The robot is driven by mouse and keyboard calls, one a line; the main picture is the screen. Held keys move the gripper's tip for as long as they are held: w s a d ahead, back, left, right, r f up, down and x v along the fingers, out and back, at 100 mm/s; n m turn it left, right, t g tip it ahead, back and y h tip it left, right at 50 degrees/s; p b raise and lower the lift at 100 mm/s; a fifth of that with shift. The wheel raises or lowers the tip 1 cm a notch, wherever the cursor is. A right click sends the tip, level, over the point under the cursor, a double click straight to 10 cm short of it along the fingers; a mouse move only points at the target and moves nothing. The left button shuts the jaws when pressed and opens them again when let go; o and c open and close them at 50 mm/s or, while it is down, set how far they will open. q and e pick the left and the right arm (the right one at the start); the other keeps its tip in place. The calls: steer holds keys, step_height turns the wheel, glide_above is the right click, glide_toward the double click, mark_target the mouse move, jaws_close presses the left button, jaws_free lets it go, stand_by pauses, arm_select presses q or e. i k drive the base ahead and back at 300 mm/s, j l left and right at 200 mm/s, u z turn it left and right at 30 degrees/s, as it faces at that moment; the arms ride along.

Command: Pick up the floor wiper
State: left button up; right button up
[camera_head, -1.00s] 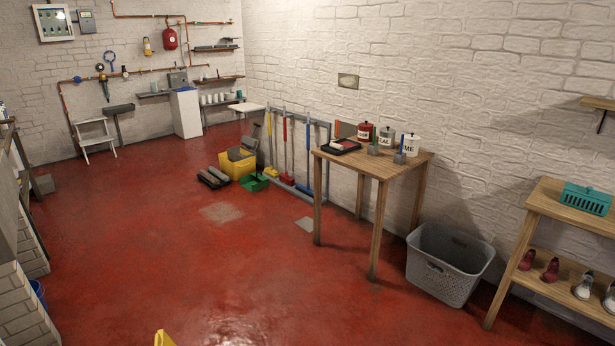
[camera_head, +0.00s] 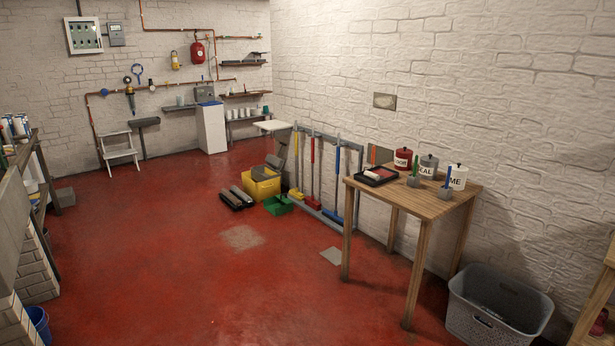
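Several long-handled floor tools lean upright in a grey rack (camera_head: 333,137) against the right wall, in the middle distance. One has a yellow handle (camera_head: 297,160), one a red handle (camera_head: 312,165) and one a blue handle (camera_head: 337,172) with a blue head near the floor. I cannot tell for sure which of them is the floor wiper. Neither of my grippers is in view.
A wooden table (camera_head: 445,205) with tins and a tray stands right of the rack. A grey basket (camera_head: 497,305) is at lower right. A yellow bucket (camera_head: 262,188) and green dustpan (camera_head: 278,205) lie before the rack.

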mark_target(333, 217)
steer(key=i+u, duration=0.1)
steer(key=i, duration=3.55)
steer(key=i+z, duration=0.1)
steer(key=i, duration=0.8)
steer(key=i+j, duration=0.15)
steer(key=i, duration=0.7)
steer(key=l+z, duration=0.05)
